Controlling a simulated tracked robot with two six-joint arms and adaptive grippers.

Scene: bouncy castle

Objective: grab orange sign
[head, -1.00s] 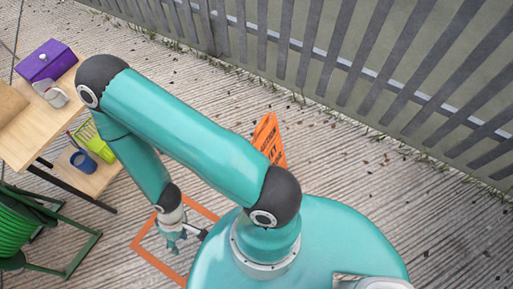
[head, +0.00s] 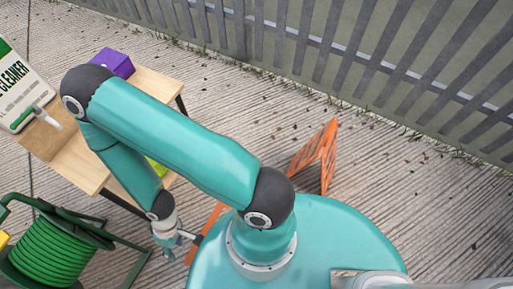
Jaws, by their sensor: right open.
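The orange sign (head: 325,152) stands on the grooved ground like a folded board, just beyond my teal body. My right gripper (head: 174,248) is open and empty, low at the left of my body. It is well to the left of the sign and apart from it. My left gripper is not in view.
A wooden table (head: 88,170) with a purple box (head: 112,62) and a cleaner container (head: 20,88) stands at left. A green hose reel (head: 55,250) is at lower left.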

